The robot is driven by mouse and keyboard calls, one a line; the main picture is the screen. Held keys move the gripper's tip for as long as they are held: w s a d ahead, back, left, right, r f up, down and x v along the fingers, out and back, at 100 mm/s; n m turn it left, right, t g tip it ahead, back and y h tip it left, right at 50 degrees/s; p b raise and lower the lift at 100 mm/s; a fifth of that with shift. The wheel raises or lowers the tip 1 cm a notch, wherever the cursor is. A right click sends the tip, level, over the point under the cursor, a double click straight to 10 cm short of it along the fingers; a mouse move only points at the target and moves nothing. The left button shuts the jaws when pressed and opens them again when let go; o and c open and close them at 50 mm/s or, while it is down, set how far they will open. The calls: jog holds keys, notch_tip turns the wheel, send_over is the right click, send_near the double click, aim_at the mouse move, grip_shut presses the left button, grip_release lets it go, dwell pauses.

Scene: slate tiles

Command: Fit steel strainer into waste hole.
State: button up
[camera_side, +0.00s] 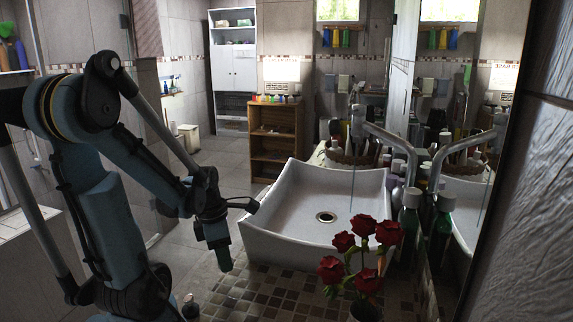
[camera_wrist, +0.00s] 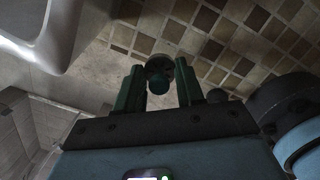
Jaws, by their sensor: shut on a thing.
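The white basin (camera_side: 290,225) stands on the tiled counter, and its waste hole (camera_side: 326,217) is a dark opening with a metal ring in the basin floor. My gripper (camera_side: 222,264) is left of the basin, outside its rim, pointing down. In the side view the held piece cannot be made out. The waste hole is outside the wrist view.
Red roses (camera_side: 360,245) stand in front of the basin at the right. A tall tap (camera_side: 385,135) arches over the basin's back right. The basin wall (camera_wrist: 45,30) shows at upper left in the wrist view. The basin looks empty.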

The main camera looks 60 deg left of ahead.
jog(key=shift+f, duration=1.85)
jog(key=shift+a+f, duration=0.1)
jog(key=shift+f, duration=0.05)
jog(key=o, duration=1.1)
